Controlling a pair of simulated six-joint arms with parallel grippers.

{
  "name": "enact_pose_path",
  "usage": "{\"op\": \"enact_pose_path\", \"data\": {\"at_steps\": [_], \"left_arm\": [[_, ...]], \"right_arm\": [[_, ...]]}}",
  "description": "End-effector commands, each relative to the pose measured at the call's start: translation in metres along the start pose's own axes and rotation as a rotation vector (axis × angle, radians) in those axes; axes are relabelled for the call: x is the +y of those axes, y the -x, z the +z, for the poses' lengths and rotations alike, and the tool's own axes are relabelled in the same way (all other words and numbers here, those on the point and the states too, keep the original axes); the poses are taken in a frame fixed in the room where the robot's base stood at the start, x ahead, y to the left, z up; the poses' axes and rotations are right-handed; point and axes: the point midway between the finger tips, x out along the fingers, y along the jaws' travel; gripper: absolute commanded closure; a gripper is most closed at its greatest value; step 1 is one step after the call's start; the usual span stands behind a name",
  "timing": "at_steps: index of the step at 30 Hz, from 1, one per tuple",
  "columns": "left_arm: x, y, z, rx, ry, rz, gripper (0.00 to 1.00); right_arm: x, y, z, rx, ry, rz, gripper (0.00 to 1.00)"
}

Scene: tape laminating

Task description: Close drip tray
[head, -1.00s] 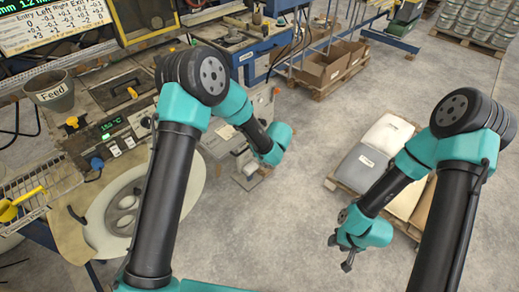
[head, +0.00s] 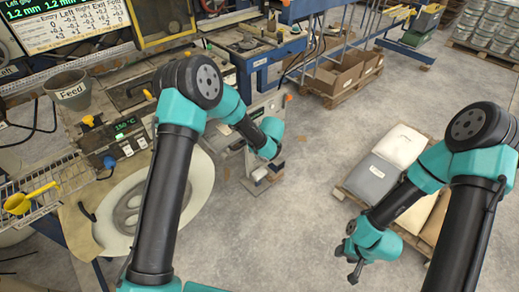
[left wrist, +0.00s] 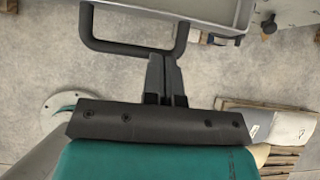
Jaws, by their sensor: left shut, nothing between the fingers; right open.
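In the left wrist view the drip tray (left wrist: 203,13) is a pale grey, shallow box with a raised rim at the top. A dark U-shaped handle (left wrist: 128,51) sticks out from its near side. My left gripper (left wrist: 165,58) is shut and empty, with its tips at the handle's right-hand corner; I cannot tell whether they touch. In the head view the left wrist hangs beside the machine front, and its fingers are hard to make out. My right gripper (head: 356,272) is open and empty, above bare floor at the lower right.
The laminating machine (head: 121,126) stands at the left, with a grey Feed cup (head: 69,92) and a wire rack with a yellow scoop (head: 20,202). A pallet with pale sacks (head: 399,147) lies near my right arm.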

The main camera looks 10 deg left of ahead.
Motion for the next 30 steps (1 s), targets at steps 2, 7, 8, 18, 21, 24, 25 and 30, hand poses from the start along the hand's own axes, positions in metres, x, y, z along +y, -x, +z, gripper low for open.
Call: {"op": "enact_pose_path", "data": {"at_steps": [2,7,8,18,21,24,25,30], "left_arm": [[0.001,-0.014,0.016,0.0,0.005,0.002,1.0],[0.0,-0.037,0.045,0.0,0.003,0.001,1.0],[-0.001,-0.041,0.05,0.0,0.003,0.001,1.0],[-0.001,-0.064,0.078,0.001,-0.001,0.001,1.0],[-0.002,-0.065,0.08,0.0,-0.001,0.0,1.0],[-0.001,-0.066,0.081,0.0,0.0,0.001,1.0],[-0.001,-0.066,0.081,0.0,0.0,0.001,1.0],[-0.001,-0.066,0.081,-0.001,0.002,0.002,1.0]], "right_arm": [[0.0,0.0,0.0,0.0,0.0,0.0,0.57],[0.0,0.0,0.0,0.0,0.0,0.0,0.57],[0.0,0.0,0.0,0.0,0.0,0.0,0.57],[0.0,0.0,0.0,0.0,0.0,0.0,0.57],[0.0,0.0,0.0,0.0,0.0,0.0,0.57],[0.0,0.0,0.0,0.0,0.0,0.0,0.57],[0.0,0.0,0.0,0.0,0.0,0.0,0.57],[0.0,0.0,0.0,0.0,0.0,0.0,0.57]]}}
